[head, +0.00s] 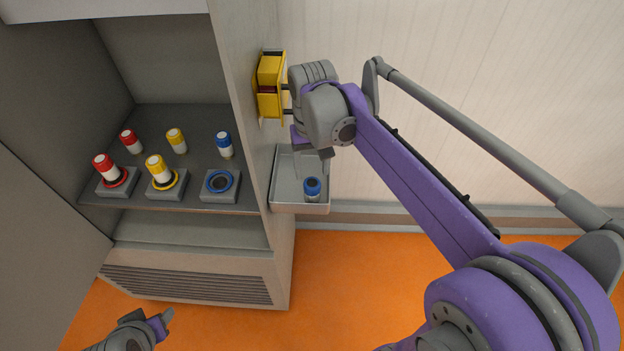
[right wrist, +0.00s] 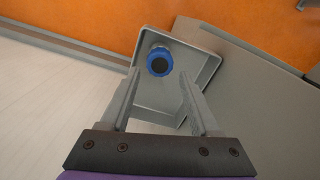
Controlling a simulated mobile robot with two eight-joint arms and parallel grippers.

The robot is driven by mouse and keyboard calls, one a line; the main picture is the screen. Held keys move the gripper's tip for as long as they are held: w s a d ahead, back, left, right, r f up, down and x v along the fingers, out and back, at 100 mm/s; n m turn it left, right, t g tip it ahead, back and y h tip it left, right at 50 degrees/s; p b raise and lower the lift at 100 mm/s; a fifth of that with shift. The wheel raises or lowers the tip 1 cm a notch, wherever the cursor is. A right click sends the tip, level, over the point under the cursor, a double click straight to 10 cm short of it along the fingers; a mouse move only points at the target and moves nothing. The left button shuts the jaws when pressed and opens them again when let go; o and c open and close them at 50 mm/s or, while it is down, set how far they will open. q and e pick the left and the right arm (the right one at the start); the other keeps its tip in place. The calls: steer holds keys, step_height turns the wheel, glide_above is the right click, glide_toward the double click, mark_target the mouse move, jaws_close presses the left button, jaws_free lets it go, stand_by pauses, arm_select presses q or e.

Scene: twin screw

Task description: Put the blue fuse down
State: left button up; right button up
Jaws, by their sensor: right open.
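A blue fuse (head: 312,190) stands in a grey tray (head: 284,208) fixed to the cabinet's right side. In the right wrist view the blue fuse (right wrist: 159,61) shows its blue end, near one tray wall. My right gripper (head: 312,163) is over the tray, with open fingers and nothing between them. In its wrist view the open fingers (right wrist: 160,88) point towards the fuse and stand apart from it. My left gripper (head: 160,323) is low at the left, cut off by the picture edge; its opening is unclear.
Inside the open cabinet (head: 193,230), another blue fuse (head: 223,145) stands behind an empty blue-ringed socket (head: 220,182). Red and yellow fuses sit in sockets, with spares behind. A yellow box (head: 271,85) is on the side wall above the tray.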

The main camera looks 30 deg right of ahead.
mark_target(312, 183)
step_height(312, 183, up, 4)
steer(key=r, duration=0.1)
steer(key=s+a+f+n+t, duration=0.1)
steer(key=s+a+f+t, duration=0.2)
steer(key=s+f, duration=0.3)
steer(key=s+a+f+n+t, duration=0.2)
steer(key=s+a+f+t, duration=0.1)
steer(key=s+f, duration=0.3)
steer(key=shift+s+a+f, duration=0.15)
steer(key=shift+f, duration=0.55)
